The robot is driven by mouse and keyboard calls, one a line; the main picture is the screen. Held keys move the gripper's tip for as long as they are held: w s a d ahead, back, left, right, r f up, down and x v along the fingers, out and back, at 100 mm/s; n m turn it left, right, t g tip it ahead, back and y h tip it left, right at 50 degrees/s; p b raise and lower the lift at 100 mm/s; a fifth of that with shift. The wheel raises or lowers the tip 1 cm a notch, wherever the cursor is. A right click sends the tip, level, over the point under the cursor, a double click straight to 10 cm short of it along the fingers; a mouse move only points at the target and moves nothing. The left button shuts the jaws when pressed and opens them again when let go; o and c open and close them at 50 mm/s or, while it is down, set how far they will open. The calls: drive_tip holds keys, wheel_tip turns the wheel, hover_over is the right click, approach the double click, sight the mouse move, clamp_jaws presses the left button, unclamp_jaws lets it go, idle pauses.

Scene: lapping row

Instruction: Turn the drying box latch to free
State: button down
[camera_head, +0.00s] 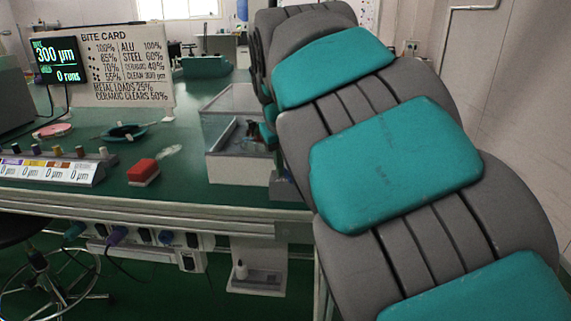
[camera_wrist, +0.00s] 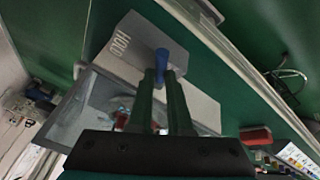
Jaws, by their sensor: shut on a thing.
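The panel adjoins a clear-walled box (camera_wrist: 78,120). In the head view a clear-walled box (camera_head: 222,104) stands on the green bench, beside my arm. The latch and my fingertips are hidden behind my arm there.
A red block (camera_head: 143,172) lies on the bench (camera_head: 190,198) left of the box. My arm fills the right.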

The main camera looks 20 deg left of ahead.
drive_tip(key=c, duration=1.1)
unclamp_jaws()
drive_tip(key=shift+r, duration=0.15)
drive_tip(key=v, duration=0.7)
drive_tip(key=shift+s+r+b, duration=0.2)
drive_tip(key=shift+r+b, duration=0.05)
drive_tip(key=shift+b, duration=0.05)
